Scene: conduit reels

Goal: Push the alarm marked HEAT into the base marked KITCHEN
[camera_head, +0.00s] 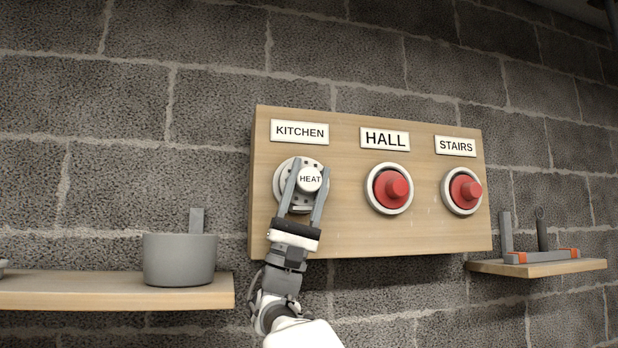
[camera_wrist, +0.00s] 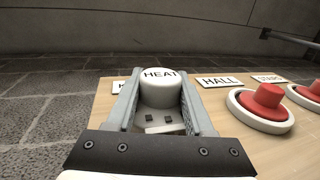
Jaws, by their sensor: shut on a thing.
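The alarm marked HEAT (camera_head: 311,179) is white with a round raised cap. It also shows in the wrist view (camera_wrist: 160,91). My gripper (camera_head: 304,180) is shut on it, one finger on each side. The alarm sits in front of the base under the KITCHEN label (camera_head: 299,131). The base (camera_head: 281,187) shows as a pale round rim behind the alarm and fingers, mostly hidden. I cannot tell whether the alarm is fully seated in it.
The wooden board (camera_head: 350,240) hangs on a block wall. Red-capped units sit under HALL (camera_head: 390,189) and STAIRS (camera_head: 464,191), to the right. A shelf (camera_head: 110,290) with a grey pot (camera_head: 180,260) is at left. Another shelf (camera_head: 540,268) is at right.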

